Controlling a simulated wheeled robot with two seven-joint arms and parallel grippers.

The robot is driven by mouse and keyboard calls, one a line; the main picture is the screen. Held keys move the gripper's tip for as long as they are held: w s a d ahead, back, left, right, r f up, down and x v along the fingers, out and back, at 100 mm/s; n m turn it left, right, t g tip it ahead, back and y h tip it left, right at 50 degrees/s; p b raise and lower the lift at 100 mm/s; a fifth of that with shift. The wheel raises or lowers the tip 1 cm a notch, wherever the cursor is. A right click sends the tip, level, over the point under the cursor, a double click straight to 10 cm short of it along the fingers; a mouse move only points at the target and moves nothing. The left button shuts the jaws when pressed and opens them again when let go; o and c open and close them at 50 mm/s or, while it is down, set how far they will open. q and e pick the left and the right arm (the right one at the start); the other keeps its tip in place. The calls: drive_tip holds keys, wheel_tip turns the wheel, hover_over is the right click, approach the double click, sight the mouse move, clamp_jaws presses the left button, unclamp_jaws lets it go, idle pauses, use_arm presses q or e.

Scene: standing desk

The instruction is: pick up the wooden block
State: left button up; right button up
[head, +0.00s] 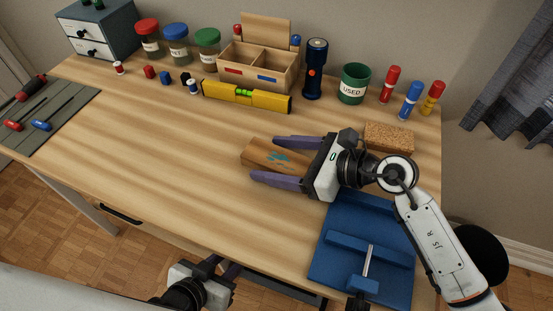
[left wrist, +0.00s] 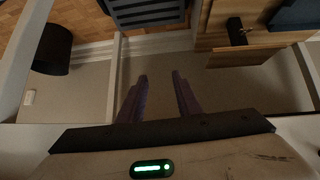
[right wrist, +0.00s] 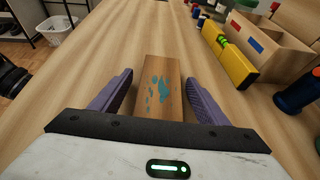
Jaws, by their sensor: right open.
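The wooden block (head: 262,156) lies flat on the desk, a brown piece with teal paint marks on top. My right gripper (head: 262,159) is open, with one purple finger on either side of the block. In the right wrist view the block (right wrist: 158,86) lies between the two fingers, with a gap on each side. Its near end is hidden behind the gripper body. My left gripper (head: 226,268) is below the desk's front edge. In the left wrist view its fingers (left wrist: 159,85) stand apart with nothing between them.
A blue bench hook (head: 330,268) lies right of the block, with a cork block (head: 390,136) behind it. A yellow spirit level (head: 246,96), a wooden organizer box (head: 260,68), a dark blue flashlight (head: 314,70) and a green cup (head: 353,84) stand behind. The desk's left middle is clear.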

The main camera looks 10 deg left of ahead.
drive_tip(key=shift+c, duration=0.5)
drive_tip(key=c, duration=1.1)
drive_tip(key=shift+r, duration=0.15)
